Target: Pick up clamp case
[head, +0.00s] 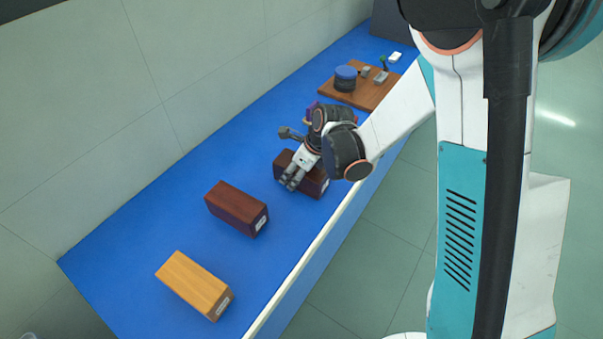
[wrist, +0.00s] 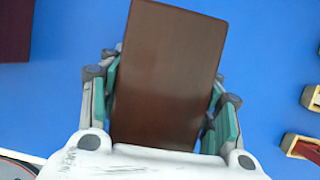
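A dark brown wooden case (head: 314,187) with a small pale label on its end lies on the blue bench. The label is too small to read, so I cannot tell whether it is the clamp case. My gripper (head: 291,182) is over this case. In the wrist view the case (wrist: 168,75) fills the space between the two green-padded fingers of my gripper (wrist: 165,105). It sits slightly skewed, with a narrow blue gap beside the right finger, so my gripper looks open around it. The fingertips' depth is partly hidden by the case.
A reddish-brown case (head: 235,208) and a light yellow wooden case (head: 194,283) lie nearer along the blue bench (head: 130,235). A wooden board (head: 376,97) with a blue-topped round container (head: 345,77) and small items stands further back. A wall borders the bench's left side.

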